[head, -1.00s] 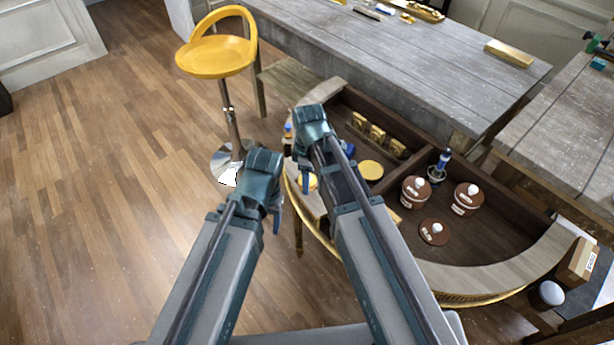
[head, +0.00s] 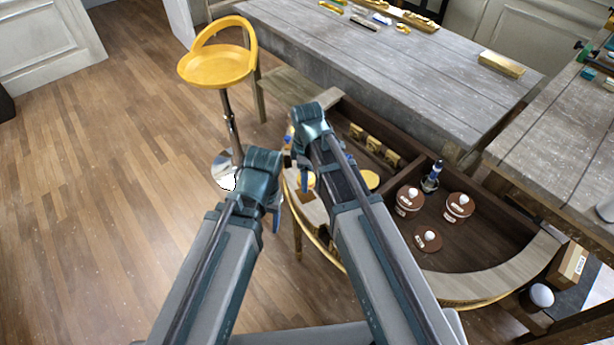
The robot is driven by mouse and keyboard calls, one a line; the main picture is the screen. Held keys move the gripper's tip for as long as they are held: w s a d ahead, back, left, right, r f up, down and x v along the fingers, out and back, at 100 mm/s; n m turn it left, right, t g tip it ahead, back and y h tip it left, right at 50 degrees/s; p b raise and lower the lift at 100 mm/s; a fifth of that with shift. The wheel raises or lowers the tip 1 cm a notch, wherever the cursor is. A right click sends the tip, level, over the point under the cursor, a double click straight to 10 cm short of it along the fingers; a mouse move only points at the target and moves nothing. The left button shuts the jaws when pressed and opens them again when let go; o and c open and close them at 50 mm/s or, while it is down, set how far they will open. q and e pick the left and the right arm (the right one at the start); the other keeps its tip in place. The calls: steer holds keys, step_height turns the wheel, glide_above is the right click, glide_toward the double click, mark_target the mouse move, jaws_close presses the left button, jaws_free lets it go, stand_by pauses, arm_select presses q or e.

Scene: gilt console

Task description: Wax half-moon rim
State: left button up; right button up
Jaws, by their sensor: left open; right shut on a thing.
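The half-moon console has a pale wooden rim (head: 500,277) with a gilt edge around a dark recessed inside. My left gripper (head: 277,212) is open and empty, just outside the rim's left part. My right gripper (head: 299,160) is over the rim's left end. Two brown-lidded jars (head: 409,202) (head: 459,207) stand inside the console. A loose brown lid (head: 427,239) lies near them. A yellow disc (head: 370,179) is partly hidden by my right arm.
Gilt pieces (head: 372,144) and a blue-topped bottle (head: 432,176) are also inside the console. A grey workbench (head: 390,70) stands behind, and another is at right. A yellow stool (head: 218,67) stands at back left. The floor at left is clear.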

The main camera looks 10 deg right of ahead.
steer(key=shift+f, duration=0.1)
step_height(320, 180, up, 3)
steer(key=p, duration=0.3)
steer(key=shift+f, duration=0.1)
stand_by(1.0)
steer(key=shift+f+b, duration=0.7)
steer(key=shift+b, duration=0.15)
steer(key=shift+a, duration=0.1)
